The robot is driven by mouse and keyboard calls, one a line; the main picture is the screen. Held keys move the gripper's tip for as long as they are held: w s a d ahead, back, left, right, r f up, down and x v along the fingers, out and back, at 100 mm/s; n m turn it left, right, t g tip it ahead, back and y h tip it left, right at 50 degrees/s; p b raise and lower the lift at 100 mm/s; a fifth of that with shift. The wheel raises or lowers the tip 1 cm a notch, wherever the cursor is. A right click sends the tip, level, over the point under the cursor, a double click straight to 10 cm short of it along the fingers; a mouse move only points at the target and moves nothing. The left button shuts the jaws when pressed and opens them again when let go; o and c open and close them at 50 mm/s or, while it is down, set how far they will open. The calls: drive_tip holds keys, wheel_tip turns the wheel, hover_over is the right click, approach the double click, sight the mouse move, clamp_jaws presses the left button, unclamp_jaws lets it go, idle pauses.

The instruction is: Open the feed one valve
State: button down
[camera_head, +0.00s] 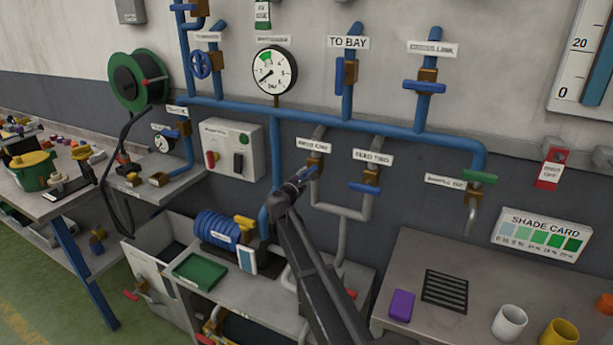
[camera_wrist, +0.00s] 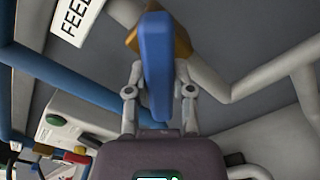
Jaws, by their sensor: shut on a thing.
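The feed one valve shows in the head view as a brass body (camera_head: 315,166) on a grey pipe, under the FEED ONE label (camera_head: 311,144). Its blue lever (camera_head: 305,174) is partly hidden by my gripper (camera_head: 291,190), which reaches it from below left. In the wrist view the blue lever (camera_wrist: 157,62) stands between the two fingers of my gripper (camera_wrist: 159,80), with the brass body (camera_wrist: 184,42) behind it. My gripper is shut on the lever. The lever looks slanted in the head view; its exact angle to the pipe is hard to tell.
The feed two valve (camera_head: 371,178), with its lever across the pipe, is close on the right. A blue pipe (camera_head: 277,150) runs down on the left. A pressure gauge (camera_head: 273,72) hangs above.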

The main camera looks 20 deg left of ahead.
drive_tip(key=n, duration=0.6)
drive_tip(key=shift+n, duration=0.4)
drive_tip(key=shift+c, duration=2.4)
unclamp_jaws()
drive_tip(key=shift+s, duration=0.1)
drive_tip(key=s+a, duration=0.1)
drive_tip(key=s, duration=1)
drive_tip(key=shift+s, duration=0.4)
